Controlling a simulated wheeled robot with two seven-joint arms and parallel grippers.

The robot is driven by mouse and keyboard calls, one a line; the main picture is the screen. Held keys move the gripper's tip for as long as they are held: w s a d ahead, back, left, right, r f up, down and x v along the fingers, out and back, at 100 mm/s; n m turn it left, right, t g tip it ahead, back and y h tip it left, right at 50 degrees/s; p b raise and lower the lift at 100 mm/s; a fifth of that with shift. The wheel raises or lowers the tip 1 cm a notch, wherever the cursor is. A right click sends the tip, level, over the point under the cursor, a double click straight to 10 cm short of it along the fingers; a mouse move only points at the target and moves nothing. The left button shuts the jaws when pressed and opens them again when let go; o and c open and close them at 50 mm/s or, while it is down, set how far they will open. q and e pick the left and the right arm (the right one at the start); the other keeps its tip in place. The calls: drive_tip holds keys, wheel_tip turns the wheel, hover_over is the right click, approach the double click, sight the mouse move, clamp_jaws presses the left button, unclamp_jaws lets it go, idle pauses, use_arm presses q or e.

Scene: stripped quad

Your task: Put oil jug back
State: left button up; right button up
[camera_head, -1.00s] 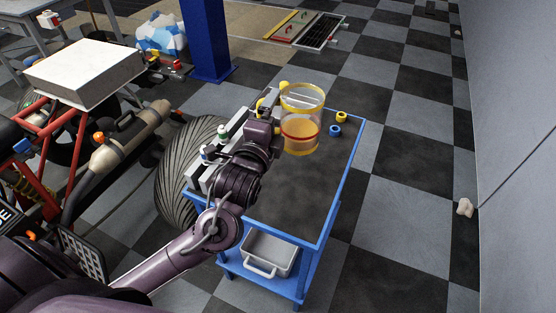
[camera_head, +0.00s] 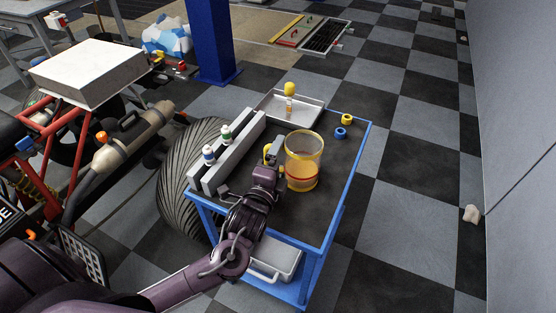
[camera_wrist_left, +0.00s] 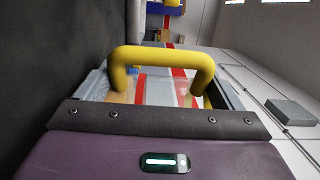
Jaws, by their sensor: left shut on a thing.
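The oil jug (camera_head: 304,162) is a clear cylinder with a yellow rim, a red band and amber oil inside. In the head view it is upright over the blue cart's dark top; I cannot tell whether its base touches. My left gripper (camera_head: 272,158) is at the jug's left side, shut on its yellow handle. The left wrist view shows the yellow handle (camera_wrist_left: 160,55) close in front of the gripper, with the clear jug wall behind it. My right gripper is not in view.
On the blue cart (camera_head: 345,190), a white tray (camera_head: 268,104) holding a yellow-topped item stands at the back. A grey rack (camera_head: 232,152) with small bottles is on the left, beside a large tire (camera_head: 172,190). Yellow and blue rings (camera_head: 341,133) lie at the right edge.

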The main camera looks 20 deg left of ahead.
use_arm(q)
drive_tip(key=shift+r, duration=0.1)
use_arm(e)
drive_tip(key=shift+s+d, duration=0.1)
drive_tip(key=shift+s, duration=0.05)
use_arm(q)
drive_tip(key=o, duration=1.1)
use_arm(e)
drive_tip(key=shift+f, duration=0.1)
use_arm(q)
drive_tip(key=s, duration=0.7)
drive_tip(key=s+d, duration=0.1)
drive_tip(key=s, duration=0.3)
drive_tip(key=shift+s, duration=0.45)
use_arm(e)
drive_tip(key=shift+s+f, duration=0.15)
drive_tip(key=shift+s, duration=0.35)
